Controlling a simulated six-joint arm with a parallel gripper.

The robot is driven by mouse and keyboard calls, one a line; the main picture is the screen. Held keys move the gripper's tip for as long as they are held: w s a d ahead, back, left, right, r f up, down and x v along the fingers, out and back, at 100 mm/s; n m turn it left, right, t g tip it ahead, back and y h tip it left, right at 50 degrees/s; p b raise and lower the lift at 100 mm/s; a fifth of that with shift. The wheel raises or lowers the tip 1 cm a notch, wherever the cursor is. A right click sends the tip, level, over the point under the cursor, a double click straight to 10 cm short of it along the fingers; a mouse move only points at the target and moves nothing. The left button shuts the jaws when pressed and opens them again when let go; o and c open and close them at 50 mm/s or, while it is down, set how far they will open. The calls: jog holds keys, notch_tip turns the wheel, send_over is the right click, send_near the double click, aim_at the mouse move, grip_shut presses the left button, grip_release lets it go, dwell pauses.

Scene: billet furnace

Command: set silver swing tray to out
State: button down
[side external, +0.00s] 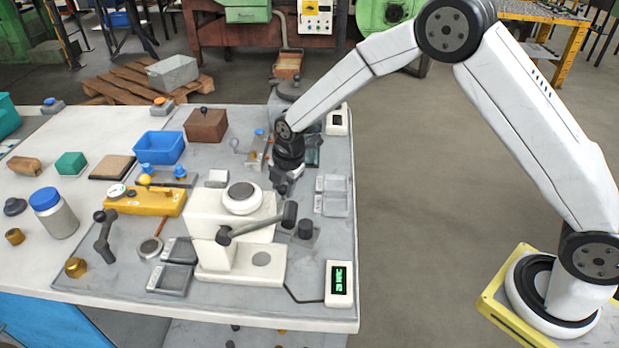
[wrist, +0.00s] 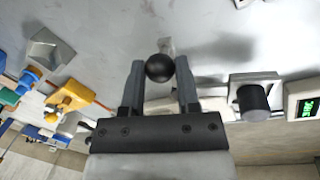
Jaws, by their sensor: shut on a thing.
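My gripper (wrist: 160,72) is shut on a black ball knob (wrist: 160,67), which sits between the fingertips in the wrist view. A small pale piece (wrist: 167,46) shows just beyond the knob; what the knob is fixed to is mostly hidden. In the side view my gripper (side external: 284,184) is low over the grey bench plate, behind the white machine, and its fingertips are hard to make out. A pale grey two-part tray (side external: 334,207) lies right of it, and a darker grey tray (side external: 170,280) lies at front left. I cannot tell which is the silver swing tray.
The white machine (side external: 236,262) with a dark lever handle (side external: 289,214) stands close in front of my gripper. A dark cylinder on a plate (wrist: 252,98) and a green-lit display (side external: 339,284) are nearby. A blue bin (side external: 159,147) and brown box (side external: 205,125) stand to the left.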

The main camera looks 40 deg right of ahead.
jog(key=shift+w+a+n+y, duration=0.15)
jog(key=shift+w+a+n, duration=0.3)
jog(key=shift+n, duration=0.45)
jog(key=shift+w+a+n+y, duration=0.15)
jog(key=shift+w+a+n, duration=0.1)
jog(key=shift+w+n, duration=0.5)
jog(key=shift+s+n, duration=0.1)
jog(key=shift+n, duration=0.15)
jog(key=shift+c, duration=1.7)
grip_release()
jog(key=shift+r, duration=0.15)
jog(key=shift+v, duration=3.75)
